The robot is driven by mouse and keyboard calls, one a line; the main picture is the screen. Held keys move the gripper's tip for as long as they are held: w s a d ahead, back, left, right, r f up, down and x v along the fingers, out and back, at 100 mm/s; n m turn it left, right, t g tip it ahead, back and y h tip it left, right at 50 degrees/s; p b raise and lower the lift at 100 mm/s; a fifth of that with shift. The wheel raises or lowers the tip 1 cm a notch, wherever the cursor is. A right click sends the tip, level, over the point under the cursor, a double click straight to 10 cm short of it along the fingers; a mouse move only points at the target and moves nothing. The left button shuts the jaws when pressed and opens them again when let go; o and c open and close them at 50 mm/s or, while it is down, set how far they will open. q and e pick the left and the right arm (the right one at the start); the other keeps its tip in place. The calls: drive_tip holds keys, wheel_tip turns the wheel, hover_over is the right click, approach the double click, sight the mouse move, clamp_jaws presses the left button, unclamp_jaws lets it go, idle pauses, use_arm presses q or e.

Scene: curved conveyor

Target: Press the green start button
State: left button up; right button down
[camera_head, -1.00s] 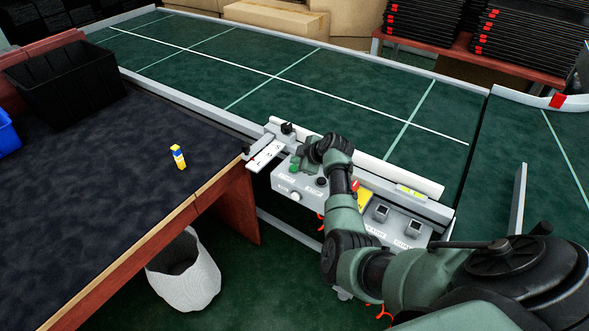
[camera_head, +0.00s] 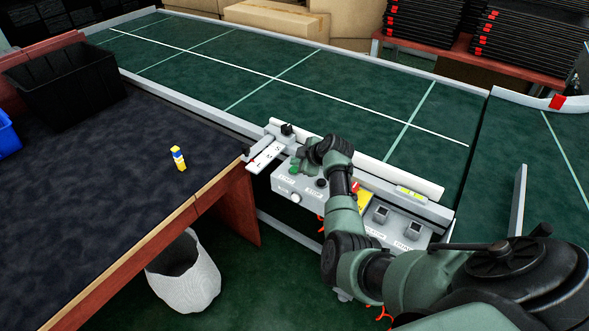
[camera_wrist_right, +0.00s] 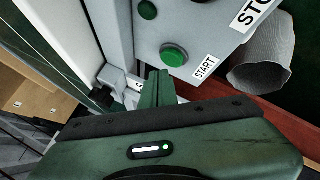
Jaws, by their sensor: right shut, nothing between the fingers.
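The green start button (camera_wrist_right: 173,55) is a round raised button on the grey control panel (camera_wrist_right: 205,25), beside a START label (camera_wrist_right: 205,68) in the right wrist view. My right gripper (camera_wrist_right: 155,88) has its fingers together, with nothing between them. In that picture the fingertips lie just below and left of the button, and a gap shows between them and it. In the head view, my right gripper (camera_head: 299,165) is over the left end of the control panel (camera_head: 318,192). I cannot tell its height above the panel. My left gripper is not in view.
A dark table (camera_head: 90,190) with a small yellow and blue item (camera_head: 178,158) and a black bin (camera_head: 65,80) stands at left. The green conveyor (camera_head: 260,65) runs behind the panel. A white basket (camera_head: 185,280) stands below.

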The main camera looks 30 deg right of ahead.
drive_tip(key=shift+f, duration=0.1)
idle(0.7)
drive_tip(key=shift+f+b, duration=0.35)
drive_tip(key=shift+f+b, duration=0.35)
drive_tip(key=shift+f, duration=0.1)
idle(0.6)
idle(0.3)
drive_tip(key=shift+r+p, duration=0.7)
drive_tip(key=shift+r, duration=0.2)
wheel_tip(320, 180, up, 5)
drive_tip(key=p, duration=0.4)
drive_tip(key=shift+s+f, duration=0.1)
idle(0.5)
